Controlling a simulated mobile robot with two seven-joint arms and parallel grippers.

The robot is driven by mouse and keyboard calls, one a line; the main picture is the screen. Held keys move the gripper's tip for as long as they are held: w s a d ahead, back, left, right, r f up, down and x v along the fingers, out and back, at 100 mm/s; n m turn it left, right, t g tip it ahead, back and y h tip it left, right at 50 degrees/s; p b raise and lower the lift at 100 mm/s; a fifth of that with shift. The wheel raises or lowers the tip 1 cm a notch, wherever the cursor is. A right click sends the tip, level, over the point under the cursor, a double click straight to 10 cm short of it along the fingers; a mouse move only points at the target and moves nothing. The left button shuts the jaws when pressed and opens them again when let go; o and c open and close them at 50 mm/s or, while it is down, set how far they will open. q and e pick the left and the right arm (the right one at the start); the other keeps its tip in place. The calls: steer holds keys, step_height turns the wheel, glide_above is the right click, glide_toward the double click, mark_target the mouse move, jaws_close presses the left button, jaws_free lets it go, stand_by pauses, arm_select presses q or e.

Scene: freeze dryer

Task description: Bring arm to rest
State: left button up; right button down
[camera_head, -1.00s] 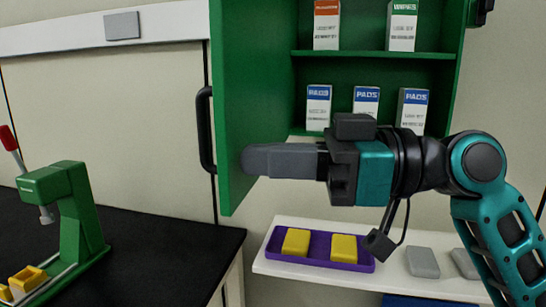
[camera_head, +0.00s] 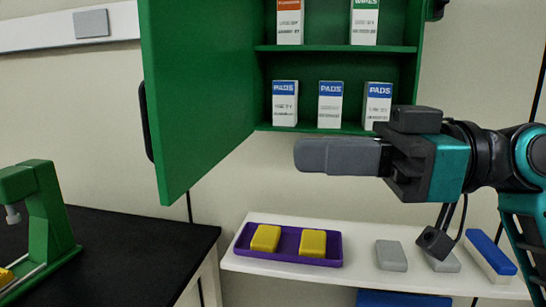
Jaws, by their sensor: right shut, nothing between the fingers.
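My right gripper (camera_head: 300,156) comes in from the right with its teal and black arm. It is shut and empty, its grey fingers together and pointing left. It is in front of the open green cabinet (camera_head: 336,88), below the lower row of boxes and above the white shelf. My left gripper is not in view.
The cabinet's green door (camera_head: 200,90) stands open to the left. Boxes of pads (camera_head: 330,104) stand inside. A purple tray (camera_head: 240,245) with two yellow blocks and some grey blocks (camera_head: 391,256) lie on the white shelf (camera_head: 300,275). A green press (camera_head: 48,225) stands on the black counter (camera_head: 140,250).

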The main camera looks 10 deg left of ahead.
steer(key=w+d+f+m+t+h, duration=0.25)
steer(key=w+f+m+t, duration=0.2)
steer(key=f, duration=0.45)
steer(key=w+d+f+m+t+h, duration=0.25)
steer(key=w+f+m+t, duration=0.2)
steer(key=f, duration=0.55)
steer(key=w+d+f+m+t+h, duration=0.1)
steer(key=w+d+f+m+t, duration=0.2)
steer(key=f+m+t, duration=0.45)
steer(key=s+d+f+m+g+h+p, duration=0.1)
steer(key=s+d+f+h, duration=0.15)
steer(key=f, duration=0.55)
steer(key=s+d+f+g+h, duration=0.1)
steer(key=s+d+f+h, duration=0.15)
steer(key=f, duration=0.55)
steer(key=s+d+f+g+h, duration=0.1)
steer(key=s+d+f+h, duration=0.3)
steer(key=s+f, duration=0.6)
steer(key=s+d, duration=0.2)
steer(key=shift+s+h+p, duration=0.3)
steer(key=shift+h, duration=0.1)
steer(key=shift+s+n, duration=0.15)
steer(key=shift+n, duration=0.1)
